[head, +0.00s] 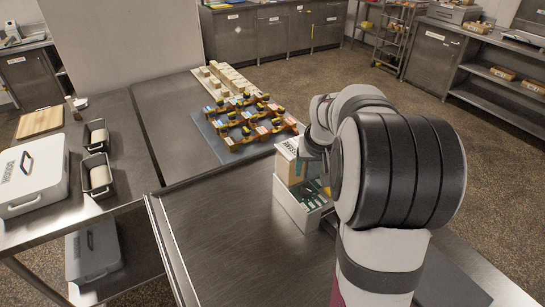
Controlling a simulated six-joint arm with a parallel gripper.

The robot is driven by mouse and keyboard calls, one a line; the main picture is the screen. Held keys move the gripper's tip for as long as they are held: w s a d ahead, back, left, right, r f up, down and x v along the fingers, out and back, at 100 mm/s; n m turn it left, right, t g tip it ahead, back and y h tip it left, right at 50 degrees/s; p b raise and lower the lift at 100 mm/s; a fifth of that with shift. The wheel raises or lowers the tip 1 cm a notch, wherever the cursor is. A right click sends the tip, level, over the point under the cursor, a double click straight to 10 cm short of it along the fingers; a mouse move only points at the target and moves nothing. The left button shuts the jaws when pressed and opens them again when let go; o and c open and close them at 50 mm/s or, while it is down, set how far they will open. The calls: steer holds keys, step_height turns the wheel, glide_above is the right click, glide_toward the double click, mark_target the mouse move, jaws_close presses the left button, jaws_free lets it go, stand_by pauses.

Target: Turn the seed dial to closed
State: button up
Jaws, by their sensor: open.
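I cannot make out a seed dial in the head view. A pale carton (287,166) with partly readable dark lettering, perhaps a sesame carton, stands upright in a white open bin (297,213) on the steel table, just left of my arm. The bin also holds dark green packets (308,192). My arm reaches forward over the right side of the table, and its far end is beside the carton. My gripper's fingers are hidden behind the arm, so I cannot tell whether they touch anything.
A grey mat (214,136) with wooden racks of small colored pieces lies behind the bin. A wooden strip with blocks (228,82) lies beyond. At left are a white lidded box (30,175) and dark loaf tins (97,175). The front table (225,250) is clear.

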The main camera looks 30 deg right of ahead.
mark_target(307, 189)
steer(key=x, duration=1.2)
steer(key=shift+a, duration=0.2)
jaws_close()
